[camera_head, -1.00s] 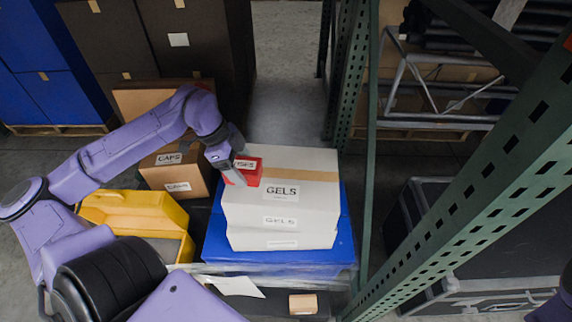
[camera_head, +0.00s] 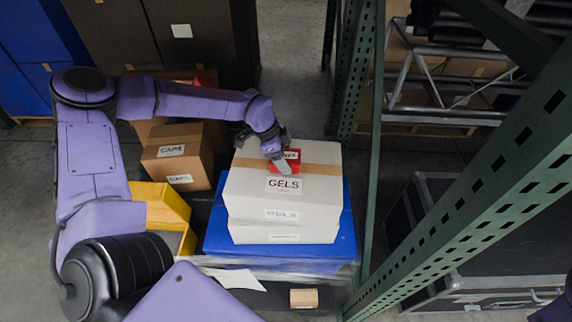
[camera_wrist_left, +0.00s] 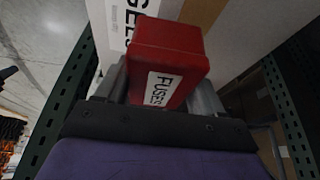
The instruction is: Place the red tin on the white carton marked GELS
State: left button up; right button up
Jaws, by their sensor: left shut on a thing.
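The white carton marked GELS (camera_head: 240,192) sits on another white carton on a blue tote (camera_head: 346,225) in the head view. The red tin (camera_head: 292,155), labelled FUSES in the left wrist view (camera_wrist_left: 166,50), is between the fingers of my left gripper (camera_head: 281,160). The gripper is shut on it. The tin appears over the carton's top near the brown tape; I cannot tell whether it touches the carton. The carton's white face with its lettering also shows in the wrist view (camera_wrist_left: 118,22). My right gripper is not in view.
A brown CAPS carton (camera_head: 188,160) and an open yellow box (camera_head: 158,203) stand left of the blue tote. Green rack posts (camera_head: 372,150) rise close on the right.

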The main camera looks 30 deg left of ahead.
pick_arm(q)
jog(key=shift+w+d+f, duration=0.1)
jog(key=shift+w+f, duration=0.05)
jog(key=shift+f, duration=0.75)
jog(key=shift+w+f, duration=0.1)
jog(key=shift+f, duration=0.8)
jog(key=o, duration=1.2)
jog(key=v, duration=1.2)
jog(key=shift+s, duration=0.15)
